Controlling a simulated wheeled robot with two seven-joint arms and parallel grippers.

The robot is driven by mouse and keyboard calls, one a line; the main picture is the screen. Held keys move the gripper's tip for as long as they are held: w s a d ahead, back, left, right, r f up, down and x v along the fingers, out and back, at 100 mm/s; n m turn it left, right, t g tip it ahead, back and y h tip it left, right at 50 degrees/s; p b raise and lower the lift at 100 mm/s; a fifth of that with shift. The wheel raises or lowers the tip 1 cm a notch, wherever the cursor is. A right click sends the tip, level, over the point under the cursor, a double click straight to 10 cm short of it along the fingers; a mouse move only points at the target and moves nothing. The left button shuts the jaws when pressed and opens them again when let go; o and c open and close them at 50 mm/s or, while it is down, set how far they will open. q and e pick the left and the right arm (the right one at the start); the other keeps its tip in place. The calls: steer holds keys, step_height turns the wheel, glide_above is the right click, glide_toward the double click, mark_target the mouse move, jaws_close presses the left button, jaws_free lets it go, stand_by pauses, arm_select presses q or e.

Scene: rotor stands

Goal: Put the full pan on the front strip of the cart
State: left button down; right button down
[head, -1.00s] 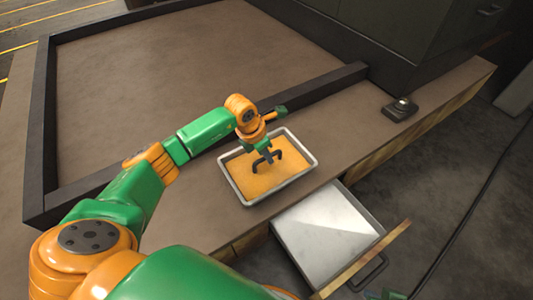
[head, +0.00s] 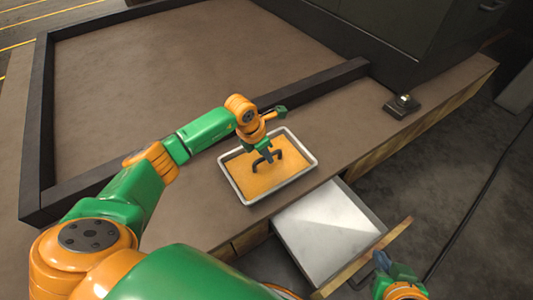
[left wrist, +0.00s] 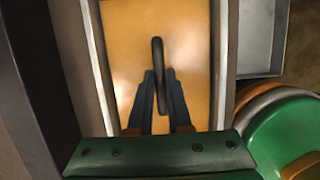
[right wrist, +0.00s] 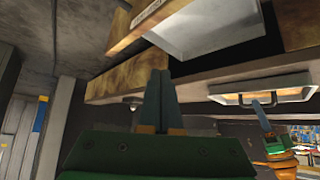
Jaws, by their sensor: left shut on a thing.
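The full pan (head: 283,185), a grey rectangular tray filled with orange material, is at the cart's front strip (head: 350,125), just behind the open drawer. A dark arched handle (left wrist: 158,60) stands over its middle. My left gripper (head: 263,151) is shut on this handle from above; its fingers also show in the left wrist view (left wrist: 160,80). I cannot tell whether the pan's underside touches the strip. My right gripper (head: 380,258) is by the drawer front, away from the pan. Its fingers are together and empty in the right wrist view (right wrist: 158,75).
An open drawer (head: 325,232) with a bare pale inside juts from the cart below the strip. A dark raised rim (head: 325,80) separates the strip from the broad brown bed (head: 190,75). A small dark device (head: 402,106) sits farther right on the strip, with clear strip between.

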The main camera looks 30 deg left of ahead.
arm_select(q)
steer(key=c, duration=0.8)
jaws_free()
steer(key=shift+o, duration=0.2)
